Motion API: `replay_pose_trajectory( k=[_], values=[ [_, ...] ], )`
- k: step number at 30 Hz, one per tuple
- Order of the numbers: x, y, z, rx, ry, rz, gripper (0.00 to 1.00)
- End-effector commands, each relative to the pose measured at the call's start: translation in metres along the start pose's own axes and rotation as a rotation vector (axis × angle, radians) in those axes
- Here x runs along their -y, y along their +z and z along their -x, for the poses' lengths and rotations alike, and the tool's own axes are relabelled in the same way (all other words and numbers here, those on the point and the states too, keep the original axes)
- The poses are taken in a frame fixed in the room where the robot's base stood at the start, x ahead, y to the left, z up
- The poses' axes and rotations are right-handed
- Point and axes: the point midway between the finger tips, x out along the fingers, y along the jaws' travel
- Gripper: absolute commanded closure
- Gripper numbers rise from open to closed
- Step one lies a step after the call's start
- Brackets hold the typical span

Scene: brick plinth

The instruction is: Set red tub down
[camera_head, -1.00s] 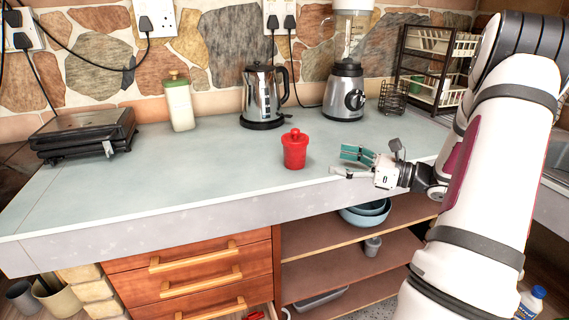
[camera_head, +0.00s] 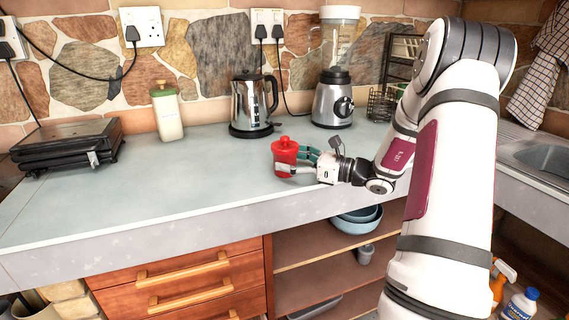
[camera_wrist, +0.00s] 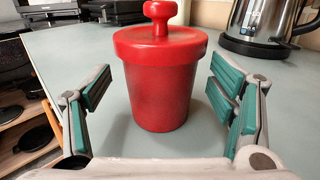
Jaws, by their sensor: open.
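The red tub (camera_head: 284,158), with a knobbed lid, stands upright on the pale countertop (camera_head: 190,185) near its front edge. My gripper (camera_head: 293,163) reaches in from the right at the tub's height. In the wrist view the red tub (camera_wrist: 162,85) stands between the two green-padded fingers of my gripper (camera_wrist: 160,110). The fingers are open, with a gap on each side of the tub. The tub's base appears to rest on the counter.
A kettle (camera_head: 252,104) and a blender (camera_head: 334,95) stand behind the tub. A green-lidded jar (camera_head: 167,112) and a black grill (camera_head: 68,145) are farther left. The counter left of the tub is clear. A sink (camera_head: 545,155) is at the right.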

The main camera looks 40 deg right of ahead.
Motion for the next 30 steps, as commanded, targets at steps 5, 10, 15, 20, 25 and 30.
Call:
replay_pose_trajectory(
  k=[5,10,15,20,25,30],
  values=[
    [0.0,0.0,-0.018,0.0,0.0,0.0,0.23],
    [0.0,0.0,-0.018,0.0,-0.001,0.0,0.23],
    [0.0,0.0,-0.018,0.0,0.0,0.0,0.57],
    [0.0,0.0,-0.018,0.001,0.0,0.0,0.75],
    [0.0,0.0,-0.018,0.001,0.0,0.0,0.8],
    [0.0,0.005,-0.018,0.001,0.0,0.001,0.8]
  ],
)
